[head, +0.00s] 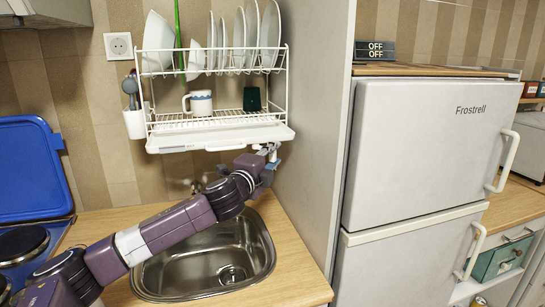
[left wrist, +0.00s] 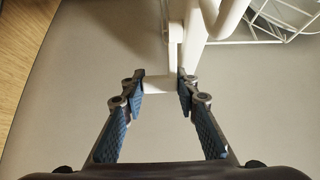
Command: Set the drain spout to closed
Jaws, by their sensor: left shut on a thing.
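The drain spout is a small white piece (left wrist: 158,86) under the right end of the white drip tray (head: 215,139) of the wall dish rack. In the left wrist view it lies between my fingertips. My left gripper (head: 269,154) reaches up from the sink to the tray's right end, and its blue-padded fingers also show in the left wrist view (left wrist: 161,87). It is shut on the spout. In the head view, the gripper mostly hides the spout, so its exact setting is hard to read. My right gripper is in neither view.
The wire dish rack (head: 288,70) holds several plates, a mug (head: 201,103) and a dark green cup (head: 252,99). A tall side panel (head: 312,120) stands close right of my gripper, with the fridge (head: 420,150) beyond. The sink (head: 262,255) is below. A blue hob lid (head: 30,165) stands raised at left.

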